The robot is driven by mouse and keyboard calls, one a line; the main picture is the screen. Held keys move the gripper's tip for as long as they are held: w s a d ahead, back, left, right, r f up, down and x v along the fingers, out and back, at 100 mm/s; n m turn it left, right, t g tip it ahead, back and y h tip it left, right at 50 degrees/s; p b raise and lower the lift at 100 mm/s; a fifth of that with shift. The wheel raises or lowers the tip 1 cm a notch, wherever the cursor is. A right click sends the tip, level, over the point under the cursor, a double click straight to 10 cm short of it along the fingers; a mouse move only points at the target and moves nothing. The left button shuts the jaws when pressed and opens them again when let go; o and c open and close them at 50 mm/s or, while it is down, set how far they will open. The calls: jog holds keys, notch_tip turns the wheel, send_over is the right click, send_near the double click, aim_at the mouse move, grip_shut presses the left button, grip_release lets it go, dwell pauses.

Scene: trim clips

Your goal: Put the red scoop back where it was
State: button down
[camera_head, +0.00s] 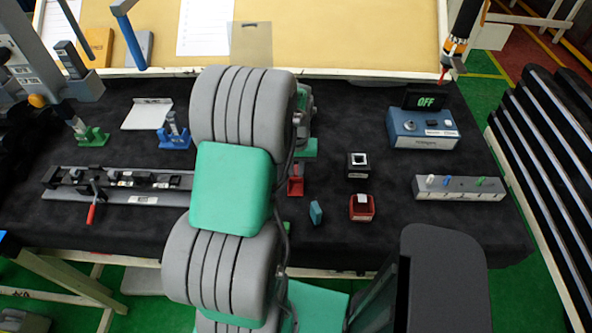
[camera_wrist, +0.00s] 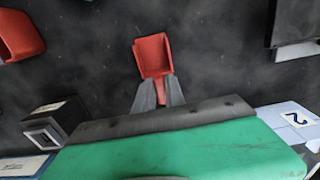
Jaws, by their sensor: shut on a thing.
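The red scoop (camera_wrist: 153,55) is in the wrist view, with its open bowl pointing away from my gripper. My gripper (camera_wrist: 158,94) is shut on the scoop's handle, one grey finger on each side. In the head view the scoop (camera_head: 295,183) shows as a small red shape just right of my arm. My arm hides most of the gripper there. I cannot tell whether the scoop touches the dark table mat or hangs just above it.
A red box (camera_head: 361,209) with a white piece and a black box (camera_head: 357,165) stand to the right. A teal block (camera_head: 316,212) is near the front. A blue device reading OFF (camera_head: 424,130) and a grey peg block (camera_head: 458,188) are farther right. A rail fixture (camera_head: 130,183) lies left.

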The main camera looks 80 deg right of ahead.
jog(key=shift+f, duration=0.1)
jog(key=c, duration=1.9)
grip_release()
jog(key=shift+f, duration=0.1)
jog(key=o, duration=0.5)
